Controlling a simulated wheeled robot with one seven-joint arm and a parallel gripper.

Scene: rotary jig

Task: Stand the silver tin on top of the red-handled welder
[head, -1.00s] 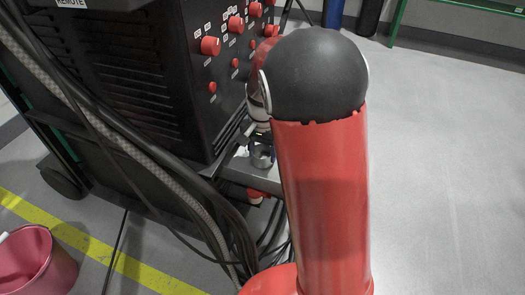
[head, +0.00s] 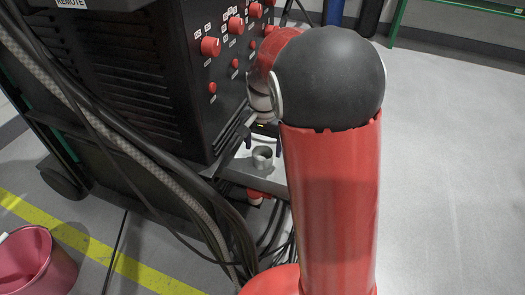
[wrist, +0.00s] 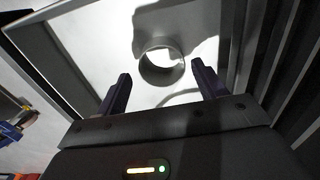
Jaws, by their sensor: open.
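The silver tin (head: 262,158) stands upright on a grey ledge at the foot of the black machine. In the wrist view its round open rim (wrist: 161,66) shows just beyond the fingertips, roughly midway between them. My gripper (head: 264,144) is open and empty, its two dark blue fingers above and behind the tin; they also show in the wrist view (wrist: 163,83). The black machine with red knobs (head: 130,75) looks like the welder. Its top is mostly out of the frame, and I see no red handle on it.
The grey ledge (head: 235,172) has raised edges. Thick cables (head: 165,165) hang down the machine's front left. A pink bucket (head: 40,262) stands on the floor at lower left, by a yellow line. Open floor lies to the right. My red arm hides part of the ledge.

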